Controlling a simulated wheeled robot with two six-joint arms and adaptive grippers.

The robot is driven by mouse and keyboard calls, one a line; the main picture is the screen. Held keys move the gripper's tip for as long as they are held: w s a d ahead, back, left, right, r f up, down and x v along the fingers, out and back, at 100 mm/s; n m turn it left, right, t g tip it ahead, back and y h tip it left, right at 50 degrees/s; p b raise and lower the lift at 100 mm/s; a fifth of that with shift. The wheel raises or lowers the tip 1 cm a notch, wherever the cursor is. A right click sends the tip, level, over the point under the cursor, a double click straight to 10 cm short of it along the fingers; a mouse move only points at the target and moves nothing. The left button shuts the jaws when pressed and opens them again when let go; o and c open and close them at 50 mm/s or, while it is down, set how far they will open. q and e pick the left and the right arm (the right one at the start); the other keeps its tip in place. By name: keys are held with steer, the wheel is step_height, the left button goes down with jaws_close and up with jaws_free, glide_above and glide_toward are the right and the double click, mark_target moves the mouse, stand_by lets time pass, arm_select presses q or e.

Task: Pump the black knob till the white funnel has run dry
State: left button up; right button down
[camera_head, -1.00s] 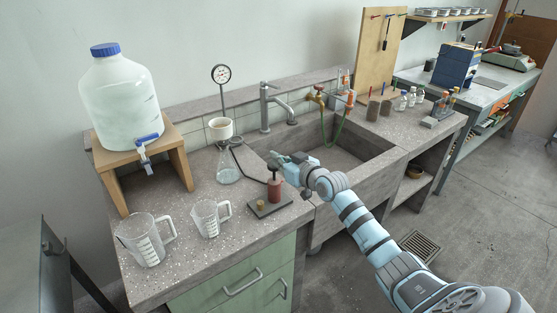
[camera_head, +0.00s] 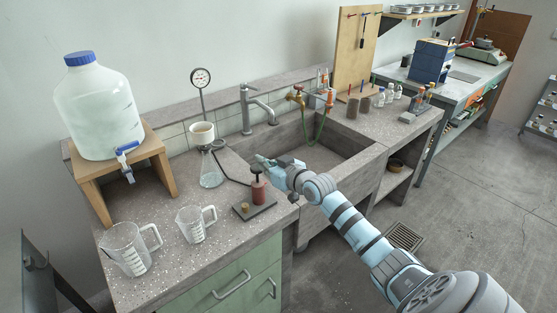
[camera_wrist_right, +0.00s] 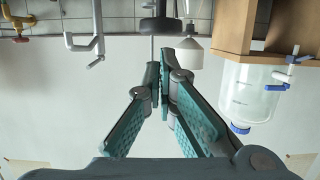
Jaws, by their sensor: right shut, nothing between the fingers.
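The black knob (camera_head: 256,169) tops a dark red pump cylinder (camera_head: 259,190) on a dark base plate. My right gripper (camera_head: 262,160) is shut and empty, its fingertips just above the knob. Contact cannot be told. The white funnel (camera_head: 202,133) sits on a clear conical flask (camera_head: 211,171), left of the pump. The liquid level inside the funnel cannot be made out. In the right wrist view, upside down, the closed fingers (camera_wrist_right: 164,75) point at a dark knob shape (camera_wrist_right: 157,25), with the funnel (camera_wrist_right: 190,52) beside it. My left gripper is out of view.
A dark tube joins flask and pump. A gauge (camera_head: 201,77) stands behind the funnel. A big jug (camera_head: 104,112) rests on a wooden stand (camera_head: 160,170) at left. Two measuring jugs (camera_head: 128,252) stand at the front. The sink (camera_head: 330,150) and faucet (camera_head: 248,105) lie behind the pump.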

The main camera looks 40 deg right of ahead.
steer(key=p+v, duration=0.3)
steer(key=v, duration=0.5)
steer(key=shift+s, duration=0.15)
steer(key=shift+f, duration=0.1)
stand_by(0.5)
